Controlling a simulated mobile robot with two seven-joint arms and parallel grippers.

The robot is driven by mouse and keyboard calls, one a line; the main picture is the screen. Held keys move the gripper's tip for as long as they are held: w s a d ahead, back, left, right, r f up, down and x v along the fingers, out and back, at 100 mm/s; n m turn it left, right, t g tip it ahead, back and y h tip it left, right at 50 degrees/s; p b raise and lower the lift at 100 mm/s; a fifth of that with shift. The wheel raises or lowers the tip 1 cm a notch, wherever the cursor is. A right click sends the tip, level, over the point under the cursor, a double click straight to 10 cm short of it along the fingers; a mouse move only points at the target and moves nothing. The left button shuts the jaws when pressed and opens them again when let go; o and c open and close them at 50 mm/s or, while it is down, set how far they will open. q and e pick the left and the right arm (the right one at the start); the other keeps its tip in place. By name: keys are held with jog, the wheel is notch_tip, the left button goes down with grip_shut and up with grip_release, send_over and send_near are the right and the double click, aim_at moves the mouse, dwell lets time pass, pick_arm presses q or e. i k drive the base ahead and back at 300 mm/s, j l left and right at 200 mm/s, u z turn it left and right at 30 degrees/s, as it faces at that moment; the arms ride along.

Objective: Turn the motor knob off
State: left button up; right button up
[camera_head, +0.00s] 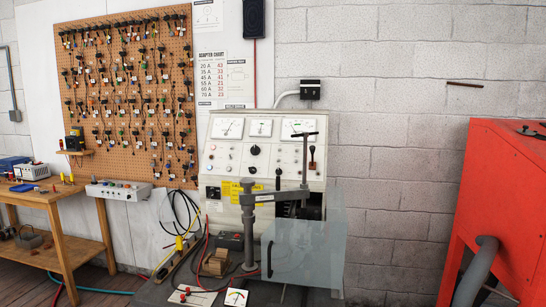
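A white test bench panel (217,165) stands against the wall in the middle of the view. It carries dial gauges, small coloured buttons and a round black knob (255,150) at its upper middle. A black lever-like control (312,158) is at the panel's right. A smaller dark control (278,178) is lower on the panel. The labels are too small to read, so I cannot tell which control is the motor knob or its setting. Neither of my grippers is in view.
A grey clamp post (249,225) with an arm and upright screw stands before the panel. A clear guard (305,250) covers the bench's front right. A red cabinet (500,205) stands right, a wooden workbench (62,225) left. A pegboard (125,90) hangs behind.

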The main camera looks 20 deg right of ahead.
aim_at(253, 169)
jog(key=i+j+z, duration=0.6)
jog(key=j, duration=0.3)
jog(key=i+j+z, duration=0.15)
jog(key=i+j, duration=0.15)
jog(key=i+j+z, duration=0.2)
jog(key=j, duration=0.3)
jog(key=k, duration=0.05)
